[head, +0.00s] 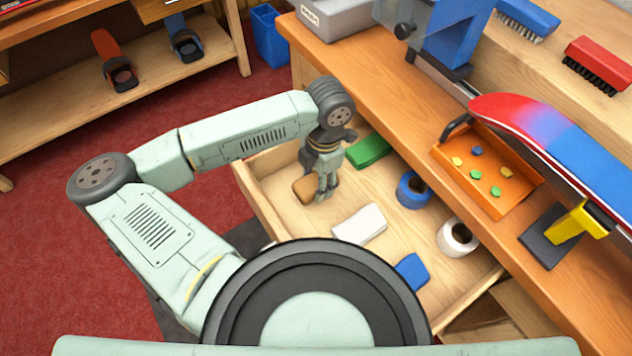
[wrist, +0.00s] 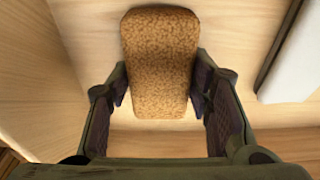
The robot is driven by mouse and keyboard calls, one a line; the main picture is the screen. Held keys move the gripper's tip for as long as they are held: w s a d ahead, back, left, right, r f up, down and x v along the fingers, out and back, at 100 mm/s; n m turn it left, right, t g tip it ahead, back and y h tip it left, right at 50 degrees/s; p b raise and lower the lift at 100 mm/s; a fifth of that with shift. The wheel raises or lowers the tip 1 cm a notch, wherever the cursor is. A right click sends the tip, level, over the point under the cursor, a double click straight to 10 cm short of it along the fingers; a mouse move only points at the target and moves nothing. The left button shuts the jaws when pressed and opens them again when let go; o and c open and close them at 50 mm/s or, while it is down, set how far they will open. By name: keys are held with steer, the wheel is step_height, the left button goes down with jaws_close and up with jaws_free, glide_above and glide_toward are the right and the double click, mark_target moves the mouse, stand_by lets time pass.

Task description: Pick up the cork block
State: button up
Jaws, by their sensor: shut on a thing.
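The cork block (wrist: 160,62) is a tan, speckled block with rounded corners. In the head view the cork block (head: 306,188) is in the open wooden drawer (head: 283,221), near its left side. My gripper (head: 322,190) reaches down into the drawer at the block. In the wrist view my gripper (wrist: 162,100) has one finger on each side of the block's near end and is shut on it. I cannot tell whether the block touches the drawer floor.
The drawer also holds a green block (head: 368,151), a white block (head: 360,224), a blue tape roll (head: 412,190), a white tape roll (head: 457,237) and a blue block (head: 411,271). The bench (head: 400,110) edge rises behind the drawer. An orange tray (head: 515,198) sits on the bench.

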mark_target(316, 180)
steer(key=c, duration=0.3)
steer(key=shift+c, duration=0.2)
step_height(316, 180, up, 10)
steer(key=shift+b, duration=1.1)
steer(key=o, duration=0.6)
steer(key=c, duration=0.5)
steer(key=shift+s, duration=0.1)
